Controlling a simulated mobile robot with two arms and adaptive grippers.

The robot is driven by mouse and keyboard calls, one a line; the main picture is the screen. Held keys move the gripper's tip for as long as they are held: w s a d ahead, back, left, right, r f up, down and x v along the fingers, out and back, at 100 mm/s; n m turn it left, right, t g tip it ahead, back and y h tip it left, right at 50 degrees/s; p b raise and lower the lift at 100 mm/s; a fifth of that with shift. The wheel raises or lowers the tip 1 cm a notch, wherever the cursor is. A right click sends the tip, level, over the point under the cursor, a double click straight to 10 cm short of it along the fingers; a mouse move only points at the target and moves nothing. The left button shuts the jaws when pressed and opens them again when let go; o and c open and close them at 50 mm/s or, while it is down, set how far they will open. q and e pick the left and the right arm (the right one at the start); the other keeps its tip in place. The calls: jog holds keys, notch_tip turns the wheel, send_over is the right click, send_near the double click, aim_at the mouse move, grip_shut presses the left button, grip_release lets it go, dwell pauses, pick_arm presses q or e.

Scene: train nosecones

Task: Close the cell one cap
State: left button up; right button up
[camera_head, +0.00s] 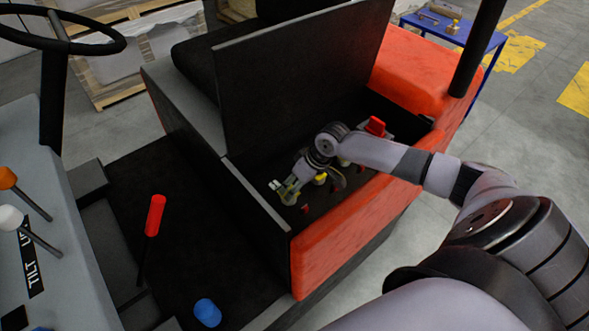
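The open battery compartment (322,209) of the orange truck holds a dark battery top with small caps. A yellow cap (320,179) shows just right of my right gripper. A small red piece (305,209) lies below it. Which cap belongs to cell one I cannot tell. My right gripper (280,191) reaches down into the compartment near its left wall. Its fingertips look apart, and I see nothing clearly held between them. My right wrist and arm hide part of the battery top. My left gripper is not in view.
The raised black cover (300,75) stands behind the compartment. A red connector (375,125) sits at its far right. Orange side wall (340,240) borders it in front. Steering wheel (60,38), red-handled lever (154,215) and blue knob (207,312) are left. A blue table (465,38) stands behind.

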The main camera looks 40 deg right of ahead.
jog(key=v, duration=1.2)
